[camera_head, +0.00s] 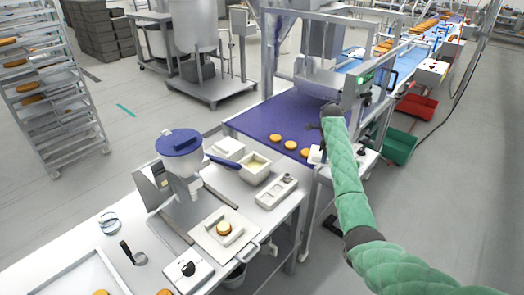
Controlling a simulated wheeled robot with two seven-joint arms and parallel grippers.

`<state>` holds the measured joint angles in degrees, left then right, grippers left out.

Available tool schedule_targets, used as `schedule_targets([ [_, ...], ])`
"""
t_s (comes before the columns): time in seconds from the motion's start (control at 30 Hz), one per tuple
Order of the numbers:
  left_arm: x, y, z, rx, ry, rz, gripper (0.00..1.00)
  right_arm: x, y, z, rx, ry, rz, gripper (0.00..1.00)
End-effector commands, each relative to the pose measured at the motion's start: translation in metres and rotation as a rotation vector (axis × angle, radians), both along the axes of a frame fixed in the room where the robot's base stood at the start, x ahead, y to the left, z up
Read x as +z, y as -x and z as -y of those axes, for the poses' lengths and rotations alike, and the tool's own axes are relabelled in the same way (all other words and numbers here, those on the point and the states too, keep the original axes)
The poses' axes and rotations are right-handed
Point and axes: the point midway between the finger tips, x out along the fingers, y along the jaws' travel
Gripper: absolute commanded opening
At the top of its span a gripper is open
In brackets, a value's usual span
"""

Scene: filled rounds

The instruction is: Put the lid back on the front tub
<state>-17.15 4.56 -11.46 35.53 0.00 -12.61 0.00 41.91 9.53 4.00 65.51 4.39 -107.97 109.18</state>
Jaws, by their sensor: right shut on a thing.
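A white open tub (255,172) with pale yellow filling stands near the far edge of the steel worktable. A blue-handled tool (224,161) reaches to its left rim. A second white box-shaped tub (228,147) sits just behind and left of it, its top looking closed. My right arm comes in from the lower right, and its gripper (321,140) is over the near right part of the purple belt, to the right of the open tub and apart from it. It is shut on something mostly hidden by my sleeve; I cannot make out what. My left gripper is not in view.
A depositor with a blue-lidded hopper (180,143) stands left of the tubs. A white tray with a round cake (224,229) and a grey slotted holder (277,191) are nearer. Several cakes lie on the purple belt (262,118). A green crate (397,146) is on the floor.

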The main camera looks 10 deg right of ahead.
Motion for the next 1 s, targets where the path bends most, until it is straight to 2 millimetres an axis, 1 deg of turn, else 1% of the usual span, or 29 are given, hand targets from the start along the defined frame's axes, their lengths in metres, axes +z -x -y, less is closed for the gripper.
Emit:
schedule_targets([
  [0.03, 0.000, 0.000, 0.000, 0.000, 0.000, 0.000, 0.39, -0.007, 0.014, -0.007, 0.066, 0.001, -0.002, 0.00],
  [0.27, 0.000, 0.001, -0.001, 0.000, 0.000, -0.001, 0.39, -0.026, 0.074, -0.040, 0.408, 0.005, -0.002, 0.00],
  [0.47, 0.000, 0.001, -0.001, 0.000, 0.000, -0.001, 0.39, -0.045, 0.133, -0.072, 0.741, 0.007, -0.004, 0.00],
  [0.67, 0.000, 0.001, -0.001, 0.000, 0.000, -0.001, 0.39, -0.065, 0.198, -0.108, 1.118, 0.012, -0.005, 0.00],
  [0.8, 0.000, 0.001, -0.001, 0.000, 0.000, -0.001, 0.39, -0.080, 0.245, -0.135, 1.399, 0.015, -0.007, 0.00],
  [0.87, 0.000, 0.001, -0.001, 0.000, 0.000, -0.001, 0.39, -0.086, 0.265, -0.146, 1.514, 0.016, -0.008, 0.00],
  [0.9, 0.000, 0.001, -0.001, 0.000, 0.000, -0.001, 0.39, -0.090, 0.277, -0.154, 1.590, 0.017, -0.008, 0.00],
  [1.0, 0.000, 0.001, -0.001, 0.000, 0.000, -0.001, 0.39, -0.097, 0.305, -0.171, 1.756, 0.018, -0.005, 0.00],
])
